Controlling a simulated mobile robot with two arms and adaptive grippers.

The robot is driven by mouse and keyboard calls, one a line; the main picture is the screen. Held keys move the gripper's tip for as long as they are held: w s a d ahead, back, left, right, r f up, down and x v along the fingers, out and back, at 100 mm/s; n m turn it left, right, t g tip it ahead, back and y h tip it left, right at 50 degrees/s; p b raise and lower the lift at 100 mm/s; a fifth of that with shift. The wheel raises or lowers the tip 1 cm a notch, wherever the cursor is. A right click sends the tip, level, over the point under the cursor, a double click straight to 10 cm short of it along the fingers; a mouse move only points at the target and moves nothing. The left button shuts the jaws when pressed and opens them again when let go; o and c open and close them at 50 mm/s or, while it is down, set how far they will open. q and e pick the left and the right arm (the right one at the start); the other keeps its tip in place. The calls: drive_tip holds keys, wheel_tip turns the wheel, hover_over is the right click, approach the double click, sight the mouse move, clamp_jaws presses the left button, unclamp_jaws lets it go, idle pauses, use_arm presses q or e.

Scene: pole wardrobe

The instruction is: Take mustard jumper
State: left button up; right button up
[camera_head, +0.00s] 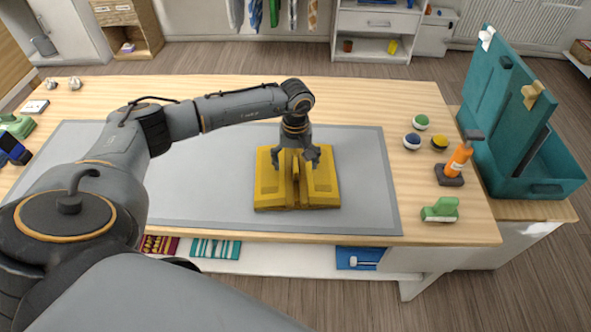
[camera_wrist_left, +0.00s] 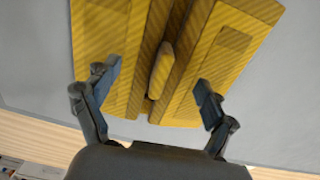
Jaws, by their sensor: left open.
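The mustard jumper (camera_head: 322,184) lies folded on the grey mat (camera_head: 374,190) on the wooden table. A raised fold runs down its middle. It also fills the upper part of the left wrist view (camera_wrist_left: 228,50). My left gripper (camera_head: 296,163) points down over the middle of the jumper, with its fingers spread on either side of the raised fold. In the left wrist view the two fingers (camera_wrist_left: 158,88) are apart with nothing clamped between them. I cannot tell whether the fingertips touch the cloth. My right gripper is not in view.
The mat is bare on both sides of the jumper. Folded items lie on the shelf below (camera_head: 290,258).

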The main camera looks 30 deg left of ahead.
use_arm(q)
drive_tip(key=shift+f, duration=0.45)
drive_tip(key=shift+c, duration=0.4)
drive_tip(key=shift+s, duration=0.1)
drive_tip(key=c, duration=1.1)
drive_tip(key=shift+o, duration=0.2)
